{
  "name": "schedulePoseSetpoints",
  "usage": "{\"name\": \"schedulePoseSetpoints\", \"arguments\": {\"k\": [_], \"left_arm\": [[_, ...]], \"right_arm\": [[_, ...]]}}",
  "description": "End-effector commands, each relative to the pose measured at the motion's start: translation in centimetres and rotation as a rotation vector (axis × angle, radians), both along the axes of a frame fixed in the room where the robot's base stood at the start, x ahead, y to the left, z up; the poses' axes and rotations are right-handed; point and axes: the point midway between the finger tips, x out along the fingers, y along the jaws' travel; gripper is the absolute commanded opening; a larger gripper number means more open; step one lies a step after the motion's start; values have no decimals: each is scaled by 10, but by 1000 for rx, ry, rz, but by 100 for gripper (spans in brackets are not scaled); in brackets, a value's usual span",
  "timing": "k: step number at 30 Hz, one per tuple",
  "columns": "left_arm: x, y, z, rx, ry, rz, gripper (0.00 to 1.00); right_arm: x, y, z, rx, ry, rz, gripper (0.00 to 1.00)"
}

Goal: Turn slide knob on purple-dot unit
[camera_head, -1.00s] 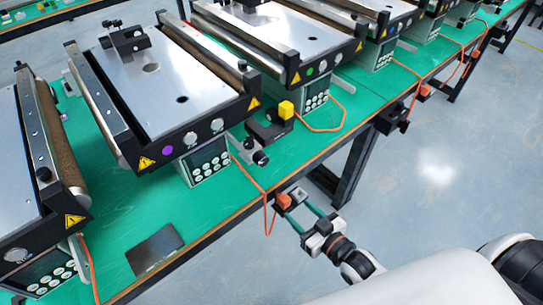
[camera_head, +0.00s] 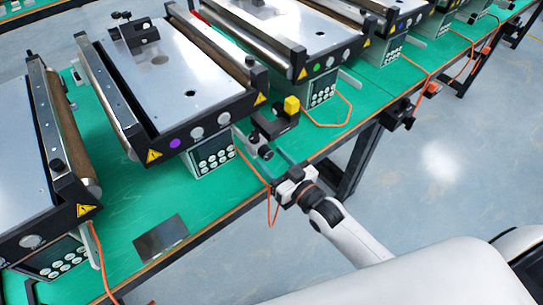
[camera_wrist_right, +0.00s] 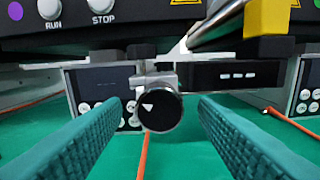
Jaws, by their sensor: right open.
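The purple-dot unit (camera_head: 190,93) is a flat metal conveyor with a purple dot (camera_head: 175,143) on its black front panel. The dot also shows at the top left of the right wrist view (camera_wrist_right: 15,12). The slide knob (camera_wrist_right: 158,107) is round and black with a white triangle pointing left, on a metal bracket by the unit's right front corner. It shows small in the head view (camera_head: 264,152). My right gripper (camera_head: 271,163) is open, its green fingers pointing at the knob, one on either side in the wrist view. Contact is not visible. My left gripper is not in view.
A yellow block (camera_head: 291,105) sits on the black slide part behind the knob. An orange cable (camera_head: 250,166) hangs over the table edge near my right gripper. A keypad box (camera_head: 212,153) stands under the unit. A dark flat plate (camera_head: 162,237) lies on the green table.

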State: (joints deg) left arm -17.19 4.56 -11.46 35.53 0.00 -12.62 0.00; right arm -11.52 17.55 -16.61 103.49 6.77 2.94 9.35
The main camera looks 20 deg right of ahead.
Motion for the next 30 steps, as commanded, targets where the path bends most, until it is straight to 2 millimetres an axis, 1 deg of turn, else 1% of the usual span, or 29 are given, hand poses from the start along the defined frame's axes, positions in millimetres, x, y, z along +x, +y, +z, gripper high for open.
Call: {"name": "schedulePoseSetpoints", "arguments": {"k": [1,4,12,14,18,21,30], "left_arm": [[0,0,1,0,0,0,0],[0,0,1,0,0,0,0],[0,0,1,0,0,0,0],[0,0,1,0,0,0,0],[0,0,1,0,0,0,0],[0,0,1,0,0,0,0],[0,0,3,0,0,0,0]], "right_arm": [[4,2,0,0,0,0,54],[9,4,0,0,0,1,54],[10,4,0,0,1,1,54],[9,4,0,0,1,1,46],[9,4,0,0,1,1,23],[9,4,0,0,1,1,9],[9,4,0,-38,-13,0,10]]}}
